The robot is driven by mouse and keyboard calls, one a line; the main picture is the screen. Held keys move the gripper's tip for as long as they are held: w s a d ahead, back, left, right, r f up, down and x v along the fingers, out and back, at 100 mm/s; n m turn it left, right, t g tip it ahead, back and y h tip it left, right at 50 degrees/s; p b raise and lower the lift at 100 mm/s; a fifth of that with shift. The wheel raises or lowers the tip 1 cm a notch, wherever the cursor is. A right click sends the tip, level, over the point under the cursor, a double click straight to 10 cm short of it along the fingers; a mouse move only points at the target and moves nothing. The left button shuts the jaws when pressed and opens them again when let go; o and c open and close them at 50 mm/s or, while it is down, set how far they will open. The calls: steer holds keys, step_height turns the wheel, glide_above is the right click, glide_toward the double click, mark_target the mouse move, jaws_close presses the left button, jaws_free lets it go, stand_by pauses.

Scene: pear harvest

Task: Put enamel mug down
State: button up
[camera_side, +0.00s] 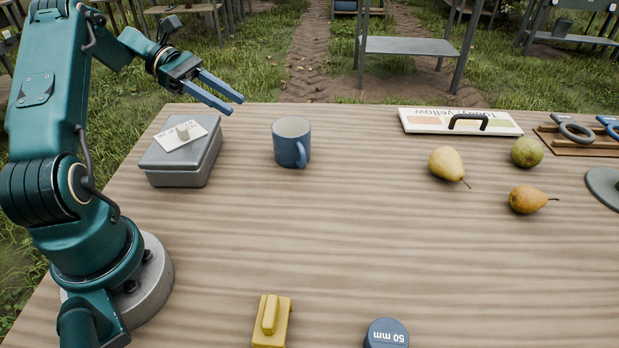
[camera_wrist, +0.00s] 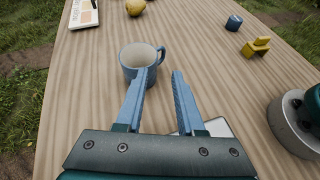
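The blue enamel mug (camera_side: 292,142) with a pale inside stands upright on the wooden table, right of a grey lidded box, its handle toward the camera. In the wrist view the mug (camera_wrist: 139,68) is just beyond my left fingertip, handle to the right. My gripper (camera_side: 236,105) is raised at the upper left in the side view, above and behind the box, apart from the mug. Its two blue fingers are spread with nothing between them. In the wrist view my gripper (camera_wrist: 164,72) shows an empty gap over bare table.
The grey box (camera_side: 181,166) has a paper card (camera_side: 183,137) on its lid. Pears (camera_side: 446,163) lie at right, near a colour chart board (camera_side: 460,121). A yellow block (camera_side: 271,322) and a blue-grey weight (camera_side: 386,334) are at the front. The table's middle is clear.

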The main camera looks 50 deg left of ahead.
steer(key=d+r+m+g+y, duration=0.3)
steer(key=d+m, duration=0.2)
steer(key=d, duration=0.3)
steer(key=s+d+m+t+y, duration=0.1)
steer(key=s+d+m+y, duration=0.3)
steer(key=m, duration=0.4)
steer(key=s+d+r+m+t+y, duration=0.1)
steer(key=s+d+m+y, duration=0.3)
steer(key=s+m, duration=0.5)
steer(key=shift+s+d+r+m+t+y, duration=0.25)
steer(key=shift+d+t, duration=0.25)
steer(key=shift+d, duration=0.5)
